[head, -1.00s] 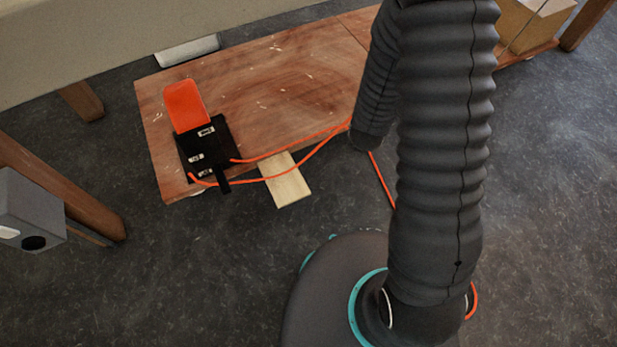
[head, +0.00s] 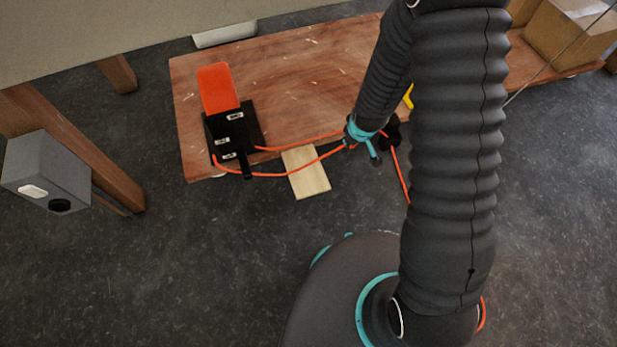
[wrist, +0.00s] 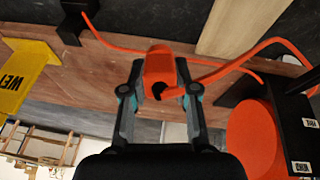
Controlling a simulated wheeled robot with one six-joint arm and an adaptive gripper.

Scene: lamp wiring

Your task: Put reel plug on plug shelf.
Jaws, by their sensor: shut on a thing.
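The orange reel plug (wrist: 158,62), with an orange cable leaving its side, is held between the two fingers of my gripper (wrist: 160,84) in the wrist view. In the head view my gripper (head: 362,140) is by the front edge of the low wooden platform; the plug cannot be made out there. A pale wooden board (head: 307,174), which looks like the plug shelf, juts from the platform's front edge, left of my gripper. It shows at the top of the wrist view (wrist: 232,25), apart from the plug.
A black labelled unit with an orange paddle (head: 218,90) sits at the left of the wooden platform (head: 300,75). Orange cables (head: 275,174) run past the board. A yellow sign (wrist: 22,75) and black bracket (wrist: 71,27) lie nearby. A grey box (head: 48,172) is on a wooden leg.

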